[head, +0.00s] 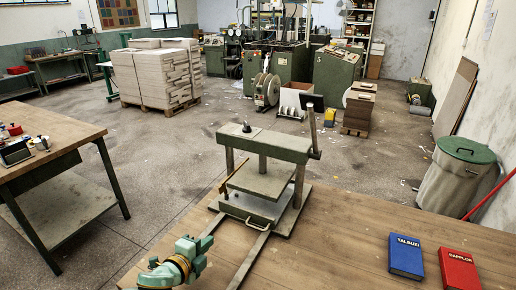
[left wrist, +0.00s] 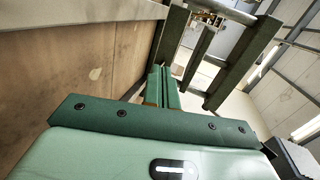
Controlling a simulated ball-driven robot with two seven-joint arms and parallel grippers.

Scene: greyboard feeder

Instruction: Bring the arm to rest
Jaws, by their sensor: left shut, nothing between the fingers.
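My left gripper (head: 203,245) is low in the head view, just above the wooden bench (head: 335,225) and left of the rails of the green press-like feeder (head: 262,170). It is shut and empty. In the left wrist view its two green fingers (left wrist: 163,88) lie together, with nothing between them. My right gripper does not show in either view.
A blue book (head: 406,256) and a red book (head: 459,268) lie on the bench at the right. The feeder's two rails reach toward the bench's front edge. A second table (head: 60,133) stands at the left. The bench between feeder and books is clear.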

